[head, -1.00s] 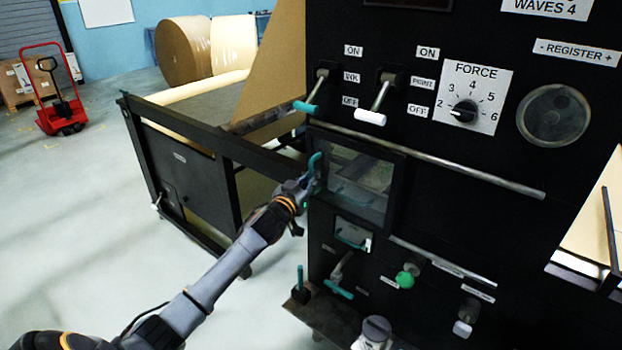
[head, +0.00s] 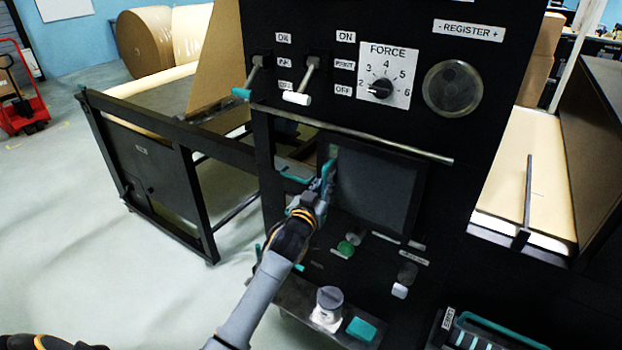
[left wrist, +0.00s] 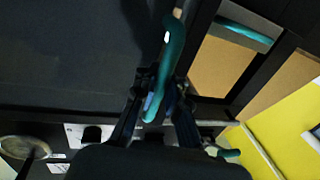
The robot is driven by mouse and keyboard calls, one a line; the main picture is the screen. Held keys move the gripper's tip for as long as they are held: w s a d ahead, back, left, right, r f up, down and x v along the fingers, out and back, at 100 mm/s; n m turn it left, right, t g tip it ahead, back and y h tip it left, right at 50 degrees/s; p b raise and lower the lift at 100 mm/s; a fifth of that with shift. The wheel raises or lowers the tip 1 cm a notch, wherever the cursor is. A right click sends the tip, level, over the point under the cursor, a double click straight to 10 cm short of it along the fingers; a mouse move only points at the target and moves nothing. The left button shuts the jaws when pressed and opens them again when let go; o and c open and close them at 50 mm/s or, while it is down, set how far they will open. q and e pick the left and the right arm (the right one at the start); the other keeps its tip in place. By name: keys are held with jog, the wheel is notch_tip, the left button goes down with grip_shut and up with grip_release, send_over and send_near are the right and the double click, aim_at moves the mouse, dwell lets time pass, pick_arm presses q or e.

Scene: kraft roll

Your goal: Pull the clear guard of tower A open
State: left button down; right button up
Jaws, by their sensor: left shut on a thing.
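The clear guard (head: 380,195) of the tower is a dark-framed pane that looks dark and stands swung out from the black machine front. Its teal handle (head: 329,172) is on its left edge. My left gripper (head: 322,190) is shut on this handle. In the left wrist view the curved teal handle (left wrist: 172,50) runs down between the fingers of my left gripper (left wrist: 160,105), and the dark guard pane (left wrist: 70,55) fills the upper left. Part of the opening (head: 292,150) shows left of the guard. My right gripper is in neither view.
A metal bar (head: 350,134) crosses the front above the guard. Two levers (head: 300,85) and the FORCE dial (head: 381,88) are higher up. A black frame (head: 165,170) stands left, with open floor beyond.

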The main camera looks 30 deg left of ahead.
aim_at(340, 181)
pick_arm(q)
jog(key=shift+s+d+f, duration=0.1)
jog(key=shift+d+f, duration=0.1)
jog(key=shift+d, duration=0.25)
jog(key=shift+s+d+f, duration=0.1)
jog(key=shift+d+f, duration=0.05)
jog(key=shift+d, duration=0.95)
jog(key=c, duration=1.6)
grip_release()
jog(key=shift+c, duration=0.2)
jog(key=shift+o, duration=1.2)
jog(key=shift+s+r, duration=0.15)
jog(key=shift+s+a+r, duration=0.1)
jog(key=s+d, duration=0.1)
jog(key=s, duration=1.1)
jog(key=shift+d, duration=0.25)
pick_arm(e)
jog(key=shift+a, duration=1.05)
